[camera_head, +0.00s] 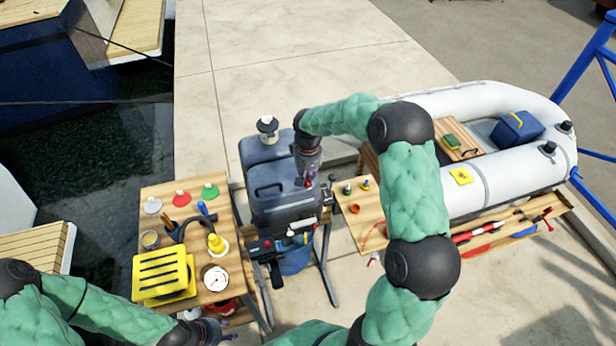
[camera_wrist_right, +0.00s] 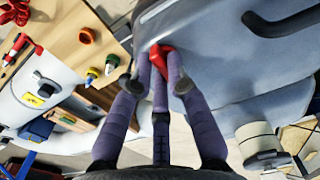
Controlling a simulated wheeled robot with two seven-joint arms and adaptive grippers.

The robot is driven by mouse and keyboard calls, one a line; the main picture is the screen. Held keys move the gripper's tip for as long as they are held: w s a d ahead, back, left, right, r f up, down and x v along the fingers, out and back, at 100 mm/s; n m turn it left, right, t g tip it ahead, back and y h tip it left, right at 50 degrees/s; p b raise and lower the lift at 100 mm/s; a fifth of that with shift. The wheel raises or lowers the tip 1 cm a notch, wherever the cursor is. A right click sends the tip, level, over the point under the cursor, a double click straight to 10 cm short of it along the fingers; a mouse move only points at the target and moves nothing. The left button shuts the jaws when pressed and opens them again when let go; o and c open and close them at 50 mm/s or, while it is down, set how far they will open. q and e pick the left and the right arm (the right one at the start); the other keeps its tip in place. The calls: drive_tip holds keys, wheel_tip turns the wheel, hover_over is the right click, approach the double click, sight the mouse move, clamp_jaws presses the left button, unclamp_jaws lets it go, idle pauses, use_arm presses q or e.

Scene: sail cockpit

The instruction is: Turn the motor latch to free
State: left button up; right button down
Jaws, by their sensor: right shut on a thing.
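The grey-blue outboard motor (camera_head: 272,210) stands on a stand in the middle of the head view. Its cowl (camera_wrist_right: 225,60) fills the upper right of the right wrist view. A red latch (camera_wrist_right: 159,56) sits at the edge of the cowl, and its red also shows in the head view (camera_head: 307,182). My right gripper (camera_head: 306,176) reaches down to the motor's right side. In the right wrist view its fingers (camera_wrist_right: 162,70) are closed around the red latch and partly hide it. My left gripper (camera_head: 218,332) is low in the head view, small and unclear.
A wooden bench (camera_head: 150,200) with funnels, a yellow box (camera_head: 163,276) and a gauge (camera_head: 215,278) stands left of the motor. A small wooden table (camera_head: 372,212) with caps is at its right. A white inflatable boat (camera_head: 480,110) lies beyond. Dark water borders the left.

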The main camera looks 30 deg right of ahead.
drive_tip(key=c, duration=1.2)
unclamp_jaws()
drive_tip(key=shift+r, duration=0.15)
wheel_tip(320, 180, up, 12)
drive_tip(key=shift+f, duration=0.2)
